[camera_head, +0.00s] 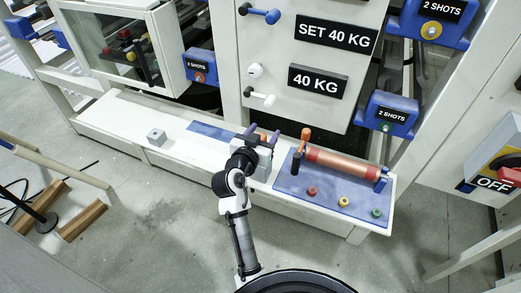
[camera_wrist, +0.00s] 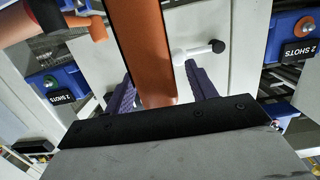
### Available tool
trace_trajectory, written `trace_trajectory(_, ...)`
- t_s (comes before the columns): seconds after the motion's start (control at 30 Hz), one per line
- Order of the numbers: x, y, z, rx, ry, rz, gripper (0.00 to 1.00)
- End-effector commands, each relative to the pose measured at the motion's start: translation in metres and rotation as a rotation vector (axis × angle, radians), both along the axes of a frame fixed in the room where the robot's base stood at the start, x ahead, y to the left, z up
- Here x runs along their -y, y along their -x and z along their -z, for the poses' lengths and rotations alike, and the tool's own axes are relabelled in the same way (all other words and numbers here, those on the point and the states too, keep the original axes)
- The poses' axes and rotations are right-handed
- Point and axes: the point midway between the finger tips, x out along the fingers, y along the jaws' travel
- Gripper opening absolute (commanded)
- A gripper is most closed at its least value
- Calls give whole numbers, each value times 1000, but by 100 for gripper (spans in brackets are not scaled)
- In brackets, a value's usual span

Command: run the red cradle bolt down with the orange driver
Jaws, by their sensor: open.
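My gripper (camera_head: 262,133) is open above the white bench, left of the blue plate. In the wrist view its two purple fingers (camera_wrist: 160,95) stand apart. A long orange piece with a dark side, seemingly the orange driver (camera_wrist: 140,45), shows between them; I cannot tell whether either finger touches it. A bit of orange also shows by the fingers in the head view. A red bolt head (camera_head: 311,191) is on the blue plate (camera_head: 340,203), right of my gripper. A copper-coloured cylinder (camera_head: 340,167) lies behind it, with an orange-topped upright (camera_head: 305,134) at its left end.
Yellow (camera_head: 344,202) and green (camera_head: 376,212) knobs stand right of the red one. A small grey block (camera_head: 157,137) sits on the left bench (camera_head: 110,117). The white panel (camera_head: 300,20) with handles rises behind.

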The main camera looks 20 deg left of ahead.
Motion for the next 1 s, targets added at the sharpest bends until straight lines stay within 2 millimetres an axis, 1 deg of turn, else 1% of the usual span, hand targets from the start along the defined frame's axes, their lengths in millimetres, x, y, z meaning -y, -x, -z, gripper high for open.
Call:
trace_trajectory(0.13, 0, 0, 0, 0, 0, 0, 55)
trace_trajectory(0.5, 0, 1, 0, 0, 0, 0, 7)
trace_trajectory(0.57, 0, 1, 0, 0, 0, 0, 0)
trace_trajectory(1.0, 0, 1, -2, 3, -1, 0, 0)
